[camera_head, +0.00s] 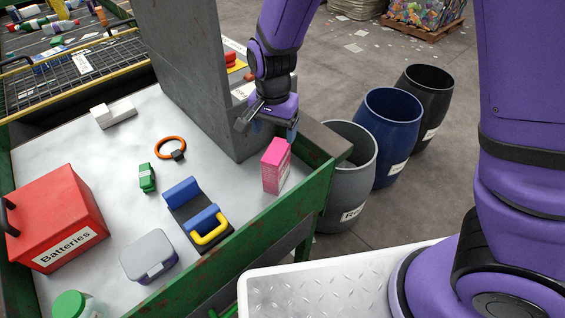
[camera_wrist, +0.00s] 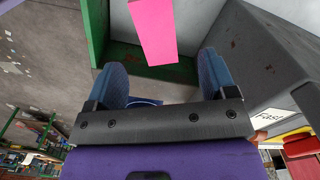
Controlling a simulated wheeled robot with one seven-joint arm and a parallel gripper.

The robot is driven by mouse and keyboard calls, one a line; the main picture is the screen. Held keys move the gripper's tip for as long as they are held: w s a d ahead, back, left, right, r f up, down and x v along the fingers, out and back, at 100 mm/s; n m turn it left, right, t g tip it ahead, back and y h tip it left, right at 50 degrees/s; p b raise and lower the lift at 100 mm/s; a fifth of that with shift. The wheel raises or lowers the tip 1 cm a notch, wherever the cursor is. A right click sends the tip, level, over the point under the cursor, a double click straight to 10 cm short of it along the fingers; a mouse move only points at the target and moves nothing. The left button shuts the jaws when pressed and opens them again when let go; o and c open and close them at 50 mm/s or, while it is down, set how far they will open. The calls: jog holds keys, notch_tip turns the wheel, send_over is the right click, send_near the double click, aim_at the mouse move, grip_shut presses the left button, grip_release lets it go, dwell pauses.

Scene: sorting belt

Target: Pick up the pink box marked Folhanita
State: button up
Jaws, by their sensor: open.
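The pink box (camera_head: 275,165) stands upright on the metal table near its right edge, close to the grey upright panel. Its marking is too small to read. My gripper (camera_head: 268,125) is open and empty, just above and behind the box in the head view. In the wrist view, the pink box (camera_wrist: 151,28) lies ahead of the fingers, with its near end close to the level of the fingertips. The blue-padded fingers of my gripper (camera_wrist: 162,72) are spread wide, and the box is not held. Whether any part of it is between the fingertips I cannot tell.
The grey panel (camera_head: 190,70) rises beside my gripper. The table's green edge (camera_head: 262,237) runs past the box. A blue-and-black item with a yellow handle (camera_head: 209,233) lies left of it. Grey (camera_head: 357,198), blue (camera_head: 391,150) and black (camera_head: 426,100) barrels stand beyond the table.

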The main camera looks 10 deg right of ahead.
aim_at(276, 150)
notch_tip(276, 150, down, 10)
jog(key=shift+d+r, duration=0.1)
jog(key=shift+d, duration=0.05)
jog(key=c, duration=1.2)
